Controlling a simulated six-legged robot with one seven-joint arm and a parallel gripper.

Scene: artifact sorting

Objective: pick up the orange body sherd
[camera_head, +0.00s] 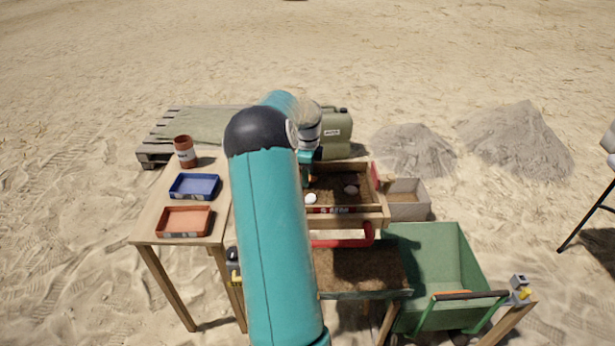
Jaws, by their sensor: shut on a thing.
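My gripper (309,171) points down over the left part of the wooden sieve box (363,207). It is shut on the orange body sherd (313,178), of which only a small orange bit shows at the fingertips. My own teal arm hides the left side of the box and part of the gripper. I cannot tell whether the sherd still touches the soil in the box.
A blue tray (194,196), an orange tray (184,234) and a brown jar (185,152) stand on the left table (150,222). A green wheelbarrow (462,262) is at the right.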

